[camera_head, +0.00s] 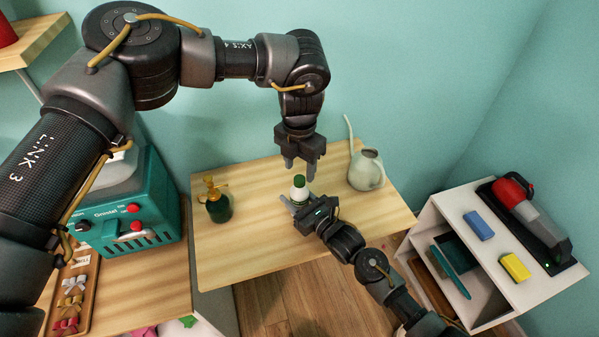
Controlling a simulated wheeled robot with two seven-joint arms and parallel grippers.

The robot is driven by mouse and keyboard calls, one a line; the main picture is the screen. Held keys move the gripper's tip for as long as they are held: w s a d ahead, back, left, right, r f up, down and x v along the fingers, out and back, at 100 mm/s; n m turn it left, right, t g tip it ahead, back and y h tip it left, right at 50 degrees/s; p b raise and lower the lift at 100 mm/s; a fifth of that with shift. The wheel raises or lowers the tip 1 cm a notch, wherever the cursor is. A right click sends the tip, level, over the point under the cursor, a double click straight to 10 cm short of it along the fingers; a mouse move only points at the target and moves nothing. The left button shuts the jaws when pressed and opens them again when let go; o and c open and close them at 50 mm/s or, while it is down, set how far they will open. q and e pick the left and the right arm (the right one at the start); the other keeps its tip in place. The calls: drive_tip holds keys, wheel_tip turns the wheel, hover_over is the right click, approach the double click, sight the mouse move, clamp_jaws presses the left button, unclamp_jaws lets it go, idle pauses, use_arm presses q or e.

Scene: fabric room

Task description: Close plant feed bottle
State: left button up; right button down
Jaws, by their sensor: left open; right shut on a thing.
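The plant feed bottle (299,194) is small and white with a green top, and it stands upright on the wooden table (240,255). My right gripper (307,202) comes in from the lower right and is shut on the bottle's body, hiding its lower part. My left gripper (300,173) points down from above, its fingers open just over the green top. I see nothing held between its fingers. Whether the green top is fully seated cannot be told at this size.
A dark green spray bottle (217,203) stands left on the table, and a pale watering can (366,170) stands right. A white shelf unit (450,215) is at the right. A teal machine (125,215) is at the left. The table's front left is clear.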

use_arm(q)
wheel_tip(320, 180, up, 9)
idle(0.3)
use_arm(e)
drive_tip(key=c, duration=0.7)
unclamp_jaws()
drive_tip(key=shift+o, duration=0.2)
drive_tip(key=b+v, duration=0.3)
drive_tip(key=v, duration=0.7)
drive_tip(key=shift+w+f, duration=0.1)
use_arm(q)
drive_tip(key=shift+f, duration=1.55)
use_arm(e)
drive_tip(key=shift+s+d, duration=0.3)
drive_tip(key=shift+s, duration=0.05)
